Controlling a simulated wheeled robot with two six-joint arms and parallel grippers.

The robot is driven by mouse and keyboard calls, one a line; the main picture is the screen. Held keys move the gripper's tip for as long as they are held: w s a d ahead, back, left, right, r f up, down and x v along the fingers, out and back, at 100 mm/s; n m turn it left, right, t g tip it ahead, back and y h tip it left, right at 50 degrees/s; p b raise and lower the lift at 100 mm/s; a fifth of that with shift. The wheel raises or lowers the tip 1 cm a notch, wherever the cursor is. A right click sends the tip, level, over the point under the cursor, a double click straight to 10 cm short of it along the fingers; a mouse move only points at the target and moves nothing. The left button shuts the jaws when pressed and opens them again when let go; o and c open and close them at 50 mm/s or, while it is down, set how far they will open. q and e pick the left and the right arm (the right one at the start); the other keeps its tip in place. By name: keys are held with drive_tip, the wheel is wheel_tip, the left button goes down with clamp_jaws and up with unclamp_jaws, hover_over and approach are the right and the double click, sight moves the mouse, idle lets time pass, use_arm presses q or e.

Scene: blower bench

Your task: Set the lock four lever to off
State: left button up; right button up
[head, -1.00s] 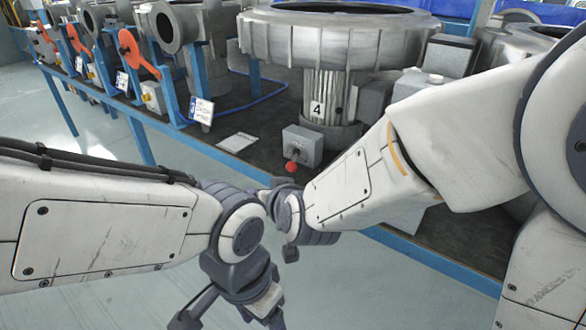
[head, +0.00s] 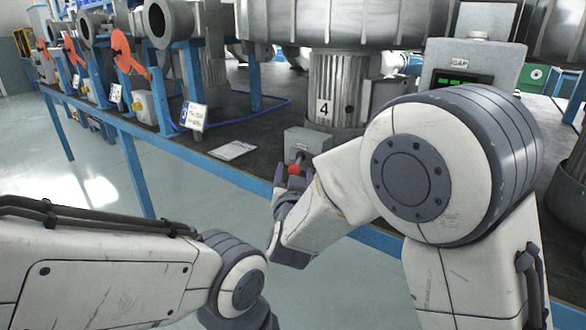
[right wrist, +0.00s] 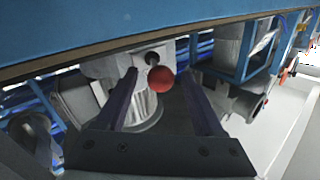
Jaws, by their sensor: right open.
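The lock four lever has a red ball knob (head: 293,170) on a short stem. It comes out of a grey box (head: 308,143) on the bench, beside the ribbed column marked 4 (head: 324,109). My right gripper (head: 292,178) is open right at the knob, partly hidden by my own forearm. In the right wrist view the red knob (right wrist: 161,79) shows between the two open fingers (right wrist: 159,88), with a gap on both sides. Contact cannot be made out. My left gripper is out of view below the picture.
The blue bench edge (head: 225,168) runs under my right arm. A paper sheet (head: 233,150) lies left of the box. Machines with red levers (head: 128,57) and sign plates (head: 193,116) stand at the left. A GAP display box (head: 462,76) stands behind my right elbow.

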drive_tip(key=shift+w, duration=2.15)
clamp_jaws()
drive_tip(key=shift+a, duration=0.1)
